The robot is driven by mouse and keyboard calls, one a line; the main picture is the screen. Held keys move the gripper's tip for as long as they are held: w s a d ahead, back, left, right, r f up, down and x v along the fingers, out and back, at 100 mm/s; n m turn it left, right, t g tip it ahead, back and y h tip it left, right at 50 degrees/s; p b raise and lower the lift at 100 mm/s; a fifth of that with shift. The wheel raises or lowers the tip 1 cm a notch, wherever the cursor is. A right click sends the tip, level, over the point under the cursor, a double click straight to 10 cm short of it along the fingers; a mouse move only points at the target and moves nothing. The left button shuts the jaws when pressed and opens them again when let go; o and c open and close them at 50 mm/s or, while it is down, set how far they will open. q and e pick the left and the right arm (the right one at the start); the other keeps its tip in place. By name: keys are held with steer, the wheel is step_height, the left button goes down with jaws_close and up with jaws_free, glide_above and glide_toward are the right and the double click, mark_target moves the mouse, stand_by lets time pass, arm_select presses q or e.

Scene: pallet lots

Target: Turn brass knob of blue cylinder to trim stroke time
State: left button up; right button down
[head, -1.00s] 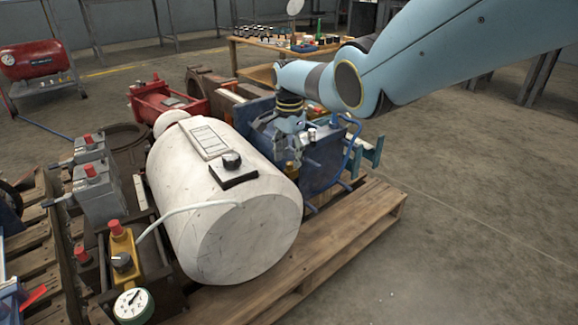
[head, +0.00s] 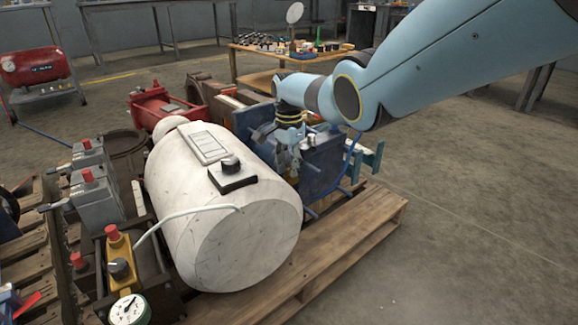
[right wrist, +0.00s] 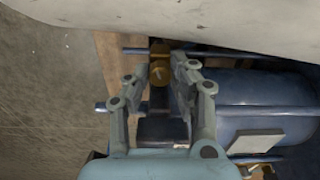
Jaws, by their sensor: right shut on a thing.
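The blue cylinder (right wrist: 265,115) lies at the right of the right wrist view, with blue rods beside it. In the head view, my right gripper (head: 290,160) reaches down behind the white tank, beside a blue body (head: 325,165) that seems to be the same cylinder's unit. There the knob is mostly hidden by the fingers and tank. My left gripper is not in view.
Grey boxes with red caps (head: 95,195) and a gauge (head: 129,309) are at left. The wooden pallet (head: 350,245) has bare slats at right; the floor beyond is clear.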

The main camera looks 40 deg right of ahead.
mark_target(289, 169)
steer(key=shift+n, duration=1.4)
steer(key=shift+n+p, duration=0.3)
steer(key=shift+n, duration=0.5)
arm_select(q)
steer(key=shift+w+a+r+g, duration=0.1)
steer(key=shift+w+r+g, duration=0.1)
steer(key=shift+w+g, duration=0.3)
arm_select(e)
steer(key=shift+n, duration=1.1)
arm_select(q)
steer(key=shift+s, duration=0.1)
arm_select(e)
steer(key=c, duration=1.1)
jaws_free()
steer(key=shift+c, duration=0.2)
step_height(289, 169, up, 12)
